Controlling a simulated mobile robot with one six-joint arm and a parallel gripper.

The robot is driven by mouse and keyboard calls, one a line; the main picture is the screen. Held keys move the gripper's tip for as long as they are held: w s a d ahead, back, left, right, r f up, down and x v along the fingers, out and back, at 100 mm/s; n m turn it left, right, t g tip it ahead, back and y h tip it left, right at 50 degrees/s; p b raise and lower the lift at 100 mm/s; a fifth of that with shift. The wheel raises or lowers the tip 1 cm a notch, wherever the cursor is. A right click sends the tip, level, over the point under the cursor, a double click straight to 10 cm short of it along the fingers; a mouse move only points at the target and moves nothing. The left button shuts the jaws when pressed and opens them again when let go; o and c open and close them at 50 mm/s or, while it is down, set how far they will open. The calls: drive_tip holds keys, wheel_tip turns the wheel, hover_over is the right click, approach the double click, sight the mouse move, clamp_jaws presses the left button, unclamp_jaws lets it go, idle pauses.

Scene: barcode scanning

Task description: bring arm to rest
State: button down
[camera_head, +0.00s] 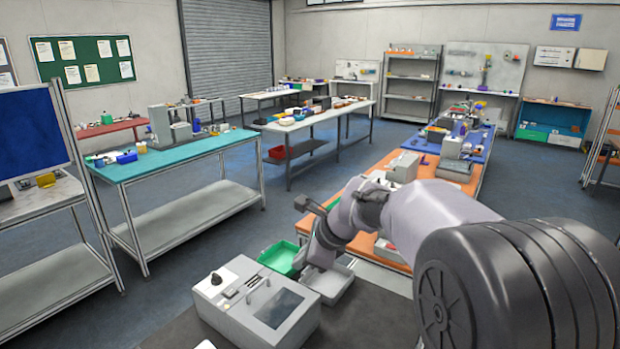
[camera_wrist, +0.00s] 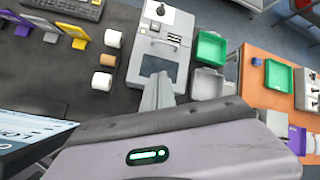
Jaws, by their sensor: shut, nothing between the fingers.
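My gripper (camera_wrist: 159,84) shows in the wrist view as two grey fingers closed together and empty, reaching up from my wrist housing. It is above the dark table, over the lower end of the grey scanning machine (camera_wrist: 160,48). In the head view my arm reaches in from the right and bends down. The grey machine (camera_head: 256,305) stands at the bottom centre there, with a dark window on top. My gripper is beside the machine's far right side in that view, partly hidden by my own arm.
A green tray (camera_head: 279,257) and a grey tray (camera_head: 333,284) sit beyond the machine. Rolls (camera_wrist: 108,59) and small yellow and purple stands (camera_wrist: 76,36) lie left of it in the wrist view. An orange table (camera_wrist: 262,72) is to the right. Open floor (camera_head: 200,275) lies to the left.

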drive_tip(key=s+d+n+h+b, duration=0.1)
drive_tip(key=s+d+n+b, duration=0.2)
drive_tip(key=s, duration=0.4)
drive_tip(key=s+d+n+b, duration=0.2)
drive_tip(key=s+d+n, duration=0.15)
drive_tip(key=s, duration=0.35)
drive_tip(key=s+d+f+n+h+b, duration=0.1)
drive_tip(key=s+d+f+n+b, duration=0.1)
drive_tip(key=s+f, duration=0.2)
drive_tip(key=s+d+f+n+b, duration=0.2)
drive_tip(key=s+f+n, duration=0.1)
drive_tip(key=s, duration=0.6)
drive_tip(key=s+d+f+n+t+h+b, duration=0.1)
drive_tip(key=s+d+f+n+b, duration=0.1)
drive_tip(key=s, duration=0.5)
wheel_tip(320, 180, down, 3)
drive_tip(key=shift+d+r+n+h+b, duration=0.15)
drive_tip(key=shift+d+n+h+b, duration=0.2)
drive_tip(key=shift+d+n, duration=0.25)
drive_tip(key=shift+a, duration=0.1)
